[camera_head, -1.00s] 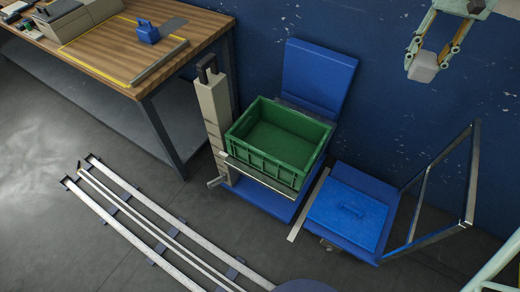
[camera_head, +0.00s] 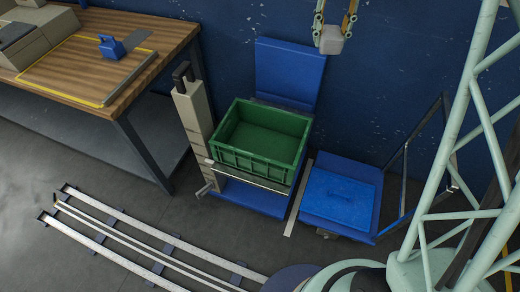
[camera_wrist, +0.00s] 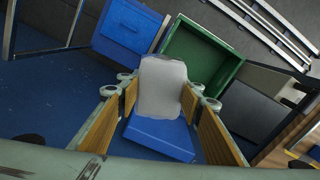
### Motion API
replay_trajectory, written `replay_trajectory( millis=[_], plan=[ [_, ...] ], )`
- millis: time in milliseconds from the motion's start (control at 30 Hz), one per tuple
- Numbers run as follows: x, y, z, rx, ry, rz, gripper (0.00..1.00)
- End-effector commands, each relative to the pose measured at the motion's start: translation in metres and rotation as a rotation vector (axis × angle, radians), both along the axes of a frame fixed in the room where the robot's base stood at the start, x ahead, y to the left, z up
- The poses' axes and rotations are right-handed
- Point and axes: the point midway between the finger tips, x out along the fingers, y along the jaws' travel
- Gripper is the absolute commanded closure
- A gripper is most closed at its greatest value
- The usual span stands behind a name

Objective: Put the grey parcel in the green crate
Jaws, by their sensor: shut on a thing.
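The grey parcel (camera_head: 332,40) is held between the fingers of my gripper (camera_head: 334,30), high up in front of the blue wall in the head view. In the wrist view the parcel (camera_wrist: 162,88) sits between the two wooden-faced fingers of my gripper (camera_wrist: 163,105). The green crate (camera_head: 262,165) stands empty on a blue stand, below and to the left of the parcel in the head view. In the wrist view the crate (camera_wrist: 232,62) shows just beyond the parcel, up and to the right.
A blue upright panel (camera_head: 287,75) stands behind the crate. A beige post (camera_head: 192,115) is at its left. A blue lidded box (camera_head: 338,198) with a metal frame stands to its right. A wooden workbench (camera_head: 120,85) is at left, and floor rails (camera_head: 140,240) run in front.

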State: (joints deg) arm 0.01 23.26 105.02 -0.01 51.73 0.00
Motion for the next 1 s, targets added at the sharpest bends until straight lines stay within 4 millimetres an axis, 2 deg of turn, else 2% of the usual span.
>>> replay_trajectory(
  millis=[267,467,667,1000],
  plan=[
    [0.001,0.002,-0.004,0.0,0.001,-0.003,0.8],
    [0.008,0.01,-0.025,0.0,0.002,-0.016,0.8],
    [0.02,0.026,-0.066,0.0,0.004,-0.046,0.8],
    [0.041,0.063,-0.155,0.0,0.003,-0.113,0.8]
  ],
)
